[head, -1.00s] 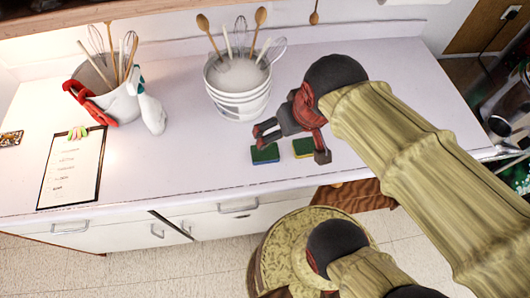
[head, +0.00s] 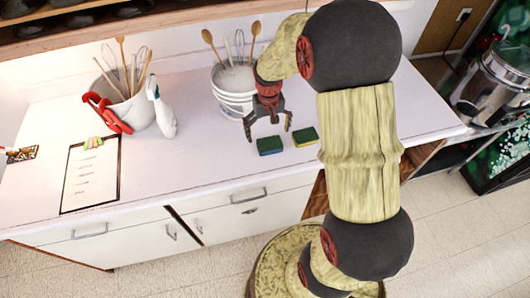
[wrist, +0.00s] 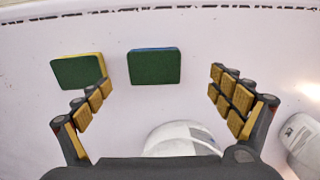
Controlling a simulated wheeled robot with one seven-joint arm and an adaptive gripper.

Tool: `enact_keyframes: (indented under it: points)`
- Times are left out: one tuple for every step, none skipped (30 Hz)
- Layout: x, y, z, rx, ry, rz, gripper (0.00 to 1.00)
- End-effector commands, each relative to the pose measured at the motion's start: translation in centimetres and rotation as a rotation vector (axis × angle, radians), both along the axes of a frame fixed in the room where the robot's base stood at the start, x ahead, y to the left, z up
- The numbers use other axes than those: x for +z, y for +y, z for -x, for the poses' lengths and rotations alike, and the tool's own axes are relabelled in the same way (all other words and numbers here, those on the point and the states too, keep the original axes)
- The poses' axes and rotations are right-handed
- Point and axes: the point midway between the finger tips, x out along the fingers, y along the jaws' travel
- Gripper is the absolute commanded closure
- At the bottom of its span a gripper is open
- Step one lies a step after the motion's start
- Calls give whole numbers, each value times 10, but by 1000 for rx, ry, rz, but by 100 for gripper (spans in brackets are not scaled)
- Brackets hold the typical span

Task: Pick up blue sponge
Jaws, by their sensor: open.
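The blue sponge (head: 270,146) lies flat on the white counter, with a dark green top and blue side. In the wrist view the blue sponge (wrist: 154,68) is ahead of the fingertips and lies across the gap between them, a little left of its middle. My gripper (head: 269,132) is open and empty, pointing down above the counter just behind the sponge. Its two fingers (wrist: 158,92) are spread wide in the wrist view, apart from the sponge.
A similar green-topped yellow sponge (head: 305,137) lies close to the right of the blue one. A white utensil bucket (head: 230,88) stands behind my gripper. Further left are another utensil container (head: 134,108), a spray bottle (head: 164,115) and a clipboard (head: 90,180). Counter left of the sponges is clear.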

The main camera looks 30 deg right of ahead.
Motion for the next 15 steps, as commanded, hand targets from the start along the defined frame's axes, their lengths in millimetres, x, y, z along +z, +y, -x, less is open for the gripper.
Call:
enact_keyframes:
  points:
    - [-8, 0, 2, 0, 4, -1, 7]
    - [-11, 0, 2, 0, 4, -1, 7]
    - [-15, 0, 3, 0, 5, -1, 7]
    - [-19, 0, 3, 0, 5, -1, 7]
    - [-21, 0, 3, 0, 4, -1, 7]
    - [-25, 0, 2, 0, 3, -1, 7]
    - [-26, 0, 3, 0, 3, -1, 7]
    - [-28, -1, 3, 0, 3, -1, 7]
    - [-30, -1, 3, 0, 3, -1, 7]
    - [-33, -2, 3, 0, 4, -1, 7]
    - [-36, -2, 4, 0, 4, -1, 7]
    - [-41, -4, 4, 0, 5, -1, 7]
    - [-45, -5, 5, 0, 5, -1, 7]
    - [-49, -6, 5, 0, 5, -1, 7]
    - [-55, -7, 6, -1, 5, -1, 7]
